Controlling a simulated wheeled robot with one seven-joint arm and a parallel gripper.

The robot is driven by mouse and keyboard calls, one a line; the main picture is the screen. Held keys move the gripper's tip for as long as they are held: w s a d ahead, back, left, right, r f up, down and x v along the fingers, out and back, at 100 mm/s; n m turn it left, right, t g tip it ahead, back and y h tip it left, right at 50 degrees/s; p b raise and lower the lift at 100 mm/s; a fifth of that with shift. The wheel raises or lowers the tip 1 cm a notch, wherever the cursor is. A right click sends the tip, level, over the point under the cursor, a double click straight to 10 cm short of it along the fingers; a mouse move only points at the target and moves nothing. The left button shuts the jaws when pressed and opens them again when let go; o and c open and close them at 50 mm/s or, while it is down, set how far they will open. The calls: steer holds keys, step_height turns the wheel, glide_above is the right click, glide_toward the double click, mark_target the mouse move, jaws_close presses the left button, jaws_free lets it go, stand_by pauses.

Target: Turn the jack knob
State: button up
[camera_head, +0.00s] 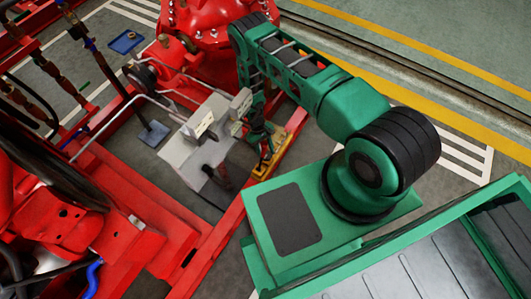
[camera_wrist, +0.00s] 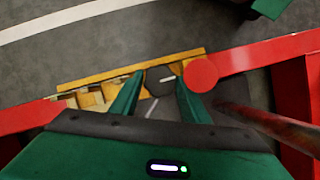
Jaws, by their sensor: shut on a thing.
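The jack knob (camera_wrist: 160,80) looks like a small dark, many-sided piece with a pale mark. It sits between the two green fingertips of my gripper (camera_wrist: 156,92) in the wrist view, and the fingers are shut on it. A red round part (camera_wrist: 201,75) is just right of the knob. Both are at a yellow plate (camera_wrist: 85,85) lying along a red beam. In the head view, my gripper (camera_head: 264,145) points down at the yellow plate (camera_head: 284,143); the knob is too small and covered to make out there.
The red frame beam (camera_head: 228,215) runs beside the plate. A grey box (camera_head: 190,160) stands close to the left of my gripper, with red pump machinery (camera_head: 205,20) behind. A dark red rod (camera_wrist: 265,125) slants near my right finger. Clear floor (camera_head: 440,40) lies at upper right.

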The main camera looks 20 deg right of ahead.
steer(key=o, duration=1.1)
steer(key=shift+c, duration=0.2)
steer(key=v, duration=1)
steer(key=shift+r, duration=0.3)
steer(key=shift+w, duration=0.15)
